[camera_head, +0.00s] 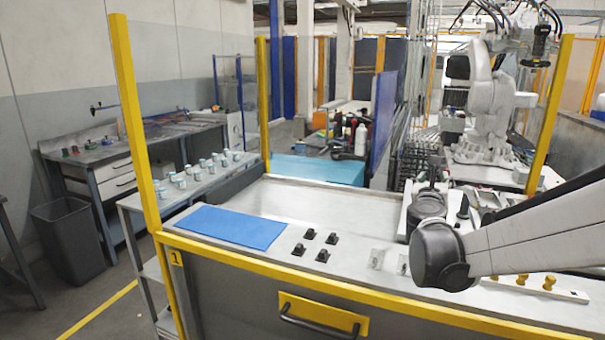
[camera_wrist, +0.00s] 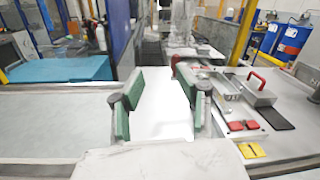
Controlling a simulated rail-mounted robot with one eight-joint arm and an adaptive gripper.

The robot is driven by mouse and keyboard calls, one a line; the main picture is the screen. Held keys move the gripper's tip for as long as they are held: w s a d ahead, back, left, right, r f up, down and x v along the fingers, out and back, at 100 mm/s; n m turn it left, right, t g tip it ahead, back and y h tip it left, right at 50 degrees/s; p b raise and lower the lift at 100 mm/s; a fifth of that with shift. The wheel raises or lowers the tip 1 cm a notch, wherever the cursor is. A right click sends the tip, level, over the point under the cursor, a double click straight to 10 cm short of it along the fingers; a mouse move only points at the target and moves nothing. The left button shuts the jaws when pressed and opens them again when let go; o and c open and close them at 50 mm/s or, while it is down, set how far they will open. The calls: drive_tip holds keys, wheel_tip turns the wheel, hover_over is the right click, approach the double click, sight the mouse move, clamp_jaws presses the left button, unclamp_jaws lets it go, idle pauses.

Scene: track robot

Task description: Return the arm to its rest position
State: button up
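My gripper (camera_wrist: 160,92) shows in the wrist view with its two green-padded fingers spread wide apart. A bright white area fills the gap between the pads, and I cannot tell what surface it is; no clear object is gripped. In the head view, my pale arm link with a dark joint (camera_head: 440,255) reaches in from the right over the bench. I cannot make out the fingers there.
The bench (camera_head: 300,205) bears a blue mat (camera_head: 230,227) and several small black parts (camera_head: 309,234). Yellow knobs (camera_head: 549,282) stand in a row at right. White cups (camera_head: 180,183) stand on the left side shelf. A yellow post (camera_head: 133,120) rises at left. The wrist view shows a red-handled toolbox (camera_wrist: 255,93).

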drive_tip(key=s+a+r+n+t+y, duration=0.1)
drive_tip(key=s+a+r+n+y, duration=0.15)
drive_tip(key=a+n, duration=0.3)
drive_tip(key=s+a+r+n+t+y, duration=0.1)
drive_tip(key=a+r+n+y, duration=0.1)
drive_tip(key=a+n+y, duration=0.3)
drive_tip(key=s+a+f+n+g+y, duration=0.35)
drive_tip(key=s+a+n, duration=0.55)
drive_tip(key=n, duration=0.5)
drive_tip(key=s+f+n+g+h, duration=0.1)
drive_tip(key=s+f+n+g, duration=0.2)
drive_tip(key=s+f+n, duration=0.4)
drive_tip(key=s+f+n+g, duration=0.4)
drive_tip(key=s+f+n, duration=0.4)
drive_tip(key=s, duration=0.8)
drive_tip(key=shift+d+h, duration=0.4)
